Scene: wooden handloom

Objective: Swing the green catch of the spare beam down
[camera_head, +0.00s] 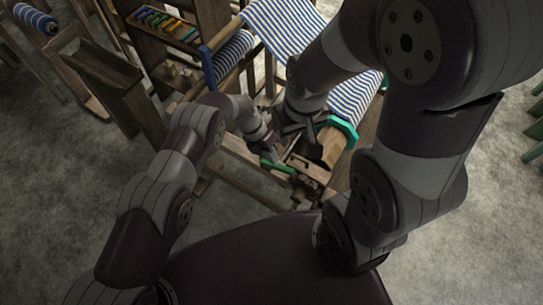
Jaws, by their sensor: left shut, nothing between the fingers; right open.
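A small green catch (278,166) shows at the near side of the loom, lying along a wooden rail. My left gripper (270,151) is shut and empty, with its tips just above the catch; I cannot tell whether they touch it. My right gripper (298,131) is open above the wooden parts, a little farther back and to the right. A beam wound with blue-and-white striped cloth (357,103) has a green end flange (343,131), right of my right gripper. My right arm hides part of this beam, and I cannot tell whether it is the spare one.
Striped cloth (285,25) runs over the loom behind my arms. A blue-edged cloth roll (232,57) is at its left. A wooden rack with coloured pieces (165,25) and an empty wooden trough (98,65) stand left. Green-legged furniture (535,130) is at the right edge. Floor at lower left is clear.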

